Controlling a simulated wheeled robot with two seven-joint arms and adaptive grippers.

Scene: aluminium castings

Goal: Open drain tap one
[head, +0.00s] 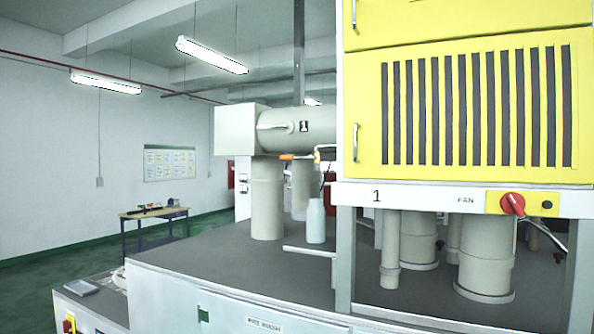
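A small tap with an orange lever (289,157) shows under the horizontal grey duct (285,130) that carries a label 1. The lever lies roughly level and points left; its pipe end runs right behind the yellow cabinet's edge. I cannot read a tap number on it, nor tell from this distance whether it is open or shut. A pale translucent bottle (316,221) stands upright on the dark top, below and slightly right of the lever. Neither of my grippers shows in the head view.
A yellow slatted cabinet (475,110) stands close on the right, with a red FAN knob (512,204) on its lower rail (430,198). Thick grey pipes (267,200) rise from the dark top (210,246). A bench (153,214) stands far left, with open green floor nearby.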

